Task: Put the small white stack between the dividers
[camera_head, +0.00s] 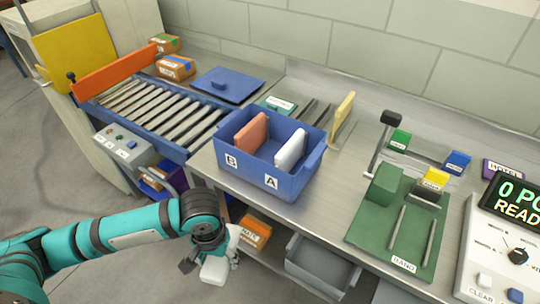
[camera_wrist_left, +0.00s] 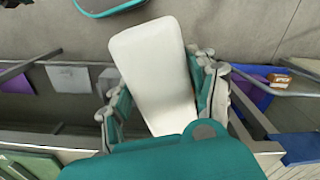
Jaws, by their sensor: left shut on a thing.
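My left gripper (camera_head: 205,258) is shut on a white slab-like stack (camera_head: 216,268), low in front of the bench's front edge. In the left wrist view the white stack (camera_wrist_left: 155,70) sits tilted between the fingers (camera_wrist_left: 160,100). Another white stack (camera_head: 291,150) stands in the blue bin (camera_head: 263,178), on the side marked A, with an orange one (camera_head: 251,133) on the B side. Thin dark upright strips (camera_head: 316,112), perhaps the dividers, stand behind the bin beside a cream panel (camera_head: 343,112). My right gripper is not in view.
The steel bench (camera_head: 310,215) has bare room between the bin and a green board (camera_head: 405,235) with posts and blocks. A roller conveyor (camera_head: 150,105) lies at left. A grey drawer (camera_head: 318,262) and an orange box (camera_head: 255,232) are under the bench.

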